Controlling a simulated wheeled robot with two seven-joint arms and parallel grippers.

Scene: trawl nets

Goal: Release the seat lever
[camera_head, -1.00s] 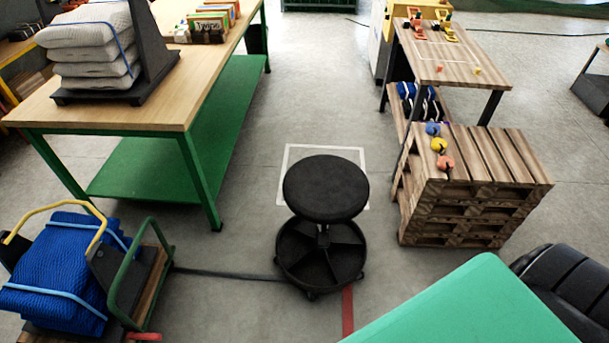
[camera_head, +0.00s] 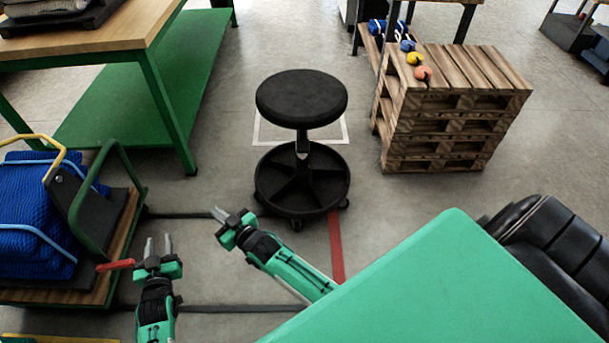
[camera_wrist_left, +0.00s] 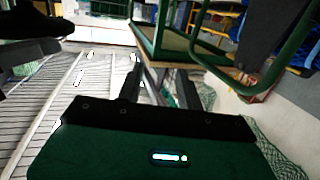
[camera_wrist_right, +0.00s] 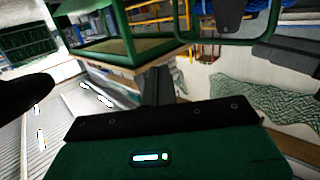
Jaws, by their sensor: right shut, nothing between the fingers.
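A round black stool stands in the middle of the head view, with its padded seat (camera_head: 301,98) on a short column above a wheeled base (camera_head: 301,182). I cannot make out a lever under the seat; the seat's underside is mostly hidden. My right gripper (camera_head: 228,214) is shut and empty, in front of the stool base and to its left in the picture. My left gripper (camera_head: 158,243) is open and empty, further left beside a cart. The wrist views show the left fingers (camera_wrist_left: 158,85) apart and the right fingers (camera_wrist_right: 157,84) together. Neither gripper touches the stool.
The cart (camera_head: 118,225) at left carries a blue net bundle (camera_head: 35,215), with a red handle (camera_head: 115,265) sticking out near my left gripper. A green-legged workbench (camera_head: 165,110) stands behind it. Stacked pallets (camera_head: 440,130) stand to the right. Floor around the stool is mostly clear.

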